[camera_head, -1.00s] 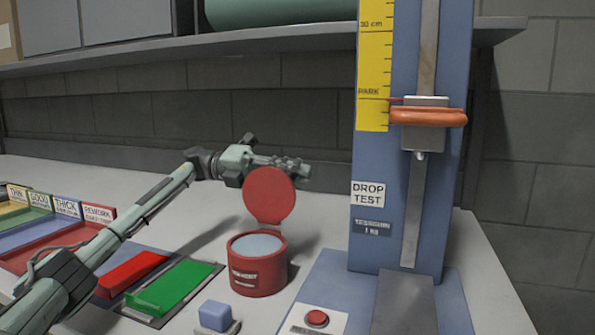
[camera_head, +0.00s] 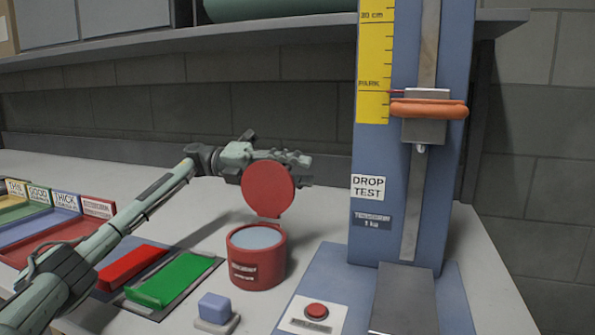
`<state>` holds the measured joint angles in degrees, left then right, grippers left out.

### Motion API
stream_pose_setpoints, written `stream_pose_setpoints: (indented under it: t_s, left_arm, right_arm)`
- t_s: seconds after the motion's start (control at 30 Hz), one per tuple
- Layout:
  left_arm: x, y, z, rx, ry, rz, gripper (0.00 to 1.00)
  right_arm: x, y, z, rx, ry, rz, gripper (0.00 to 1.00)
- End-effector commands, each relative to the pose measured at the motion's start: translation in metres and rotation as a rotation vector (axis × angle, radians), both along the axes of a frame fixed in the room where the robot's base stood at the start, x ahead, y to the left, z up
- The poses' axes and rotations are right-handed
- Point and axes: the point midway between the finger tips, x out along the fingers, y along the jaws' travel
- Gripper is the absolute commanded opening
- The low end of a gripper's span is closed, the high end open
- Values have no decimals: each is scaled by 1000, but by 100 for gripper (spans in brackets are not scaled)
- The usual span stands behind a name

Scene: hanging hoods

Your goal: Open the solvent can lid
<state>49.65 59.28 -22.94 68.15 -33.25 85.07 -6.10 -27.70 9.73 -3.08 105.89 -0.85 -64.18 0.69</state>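The red solvent can (camera_head: 257,270) stands on the bench, with a pale blue-grey surface inside its rim. Its round red lid (camera_head: 268,189) stands up, close to vertical, at the back of the can, so the can is open. My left gripper (camera_head: 300,160) is behind and above the lid, reaching in from the left. The lid hides part of it, and I cannot tell whether its fingers are open or whether it touches the lid. My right gripper is not in view.
A blue drop test stand (camera_head: 369,238) rises right of the can. A red button (camera_head: 316,311) and a blue block (camera_head: 215,308) are in front. Red (camera_head: 133,264) and green (camera_head: 172,279) pads lie left, beyond them labelled coloured trays (camera_head: 45,232). A shelf (camera_head: 280,37) hangs above.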

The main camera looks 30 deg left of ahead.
Motion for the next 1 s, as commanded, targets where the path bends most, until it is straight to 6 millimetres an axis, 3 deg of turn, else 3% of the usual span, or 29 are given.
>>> stream_pose_setpoints:
  t_s: [0.27,0.7,1.0]
  left_arm:
    - [-1,7,1,-1,0,3,33]
    - [-21,90,2,-2,-2,5,33]
    - [-28,116,1,-1,0,0,33]
  right_arm:
    - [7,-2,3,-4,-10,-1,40]
    - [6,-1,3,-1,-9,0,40]
    - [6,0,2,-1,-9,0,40]
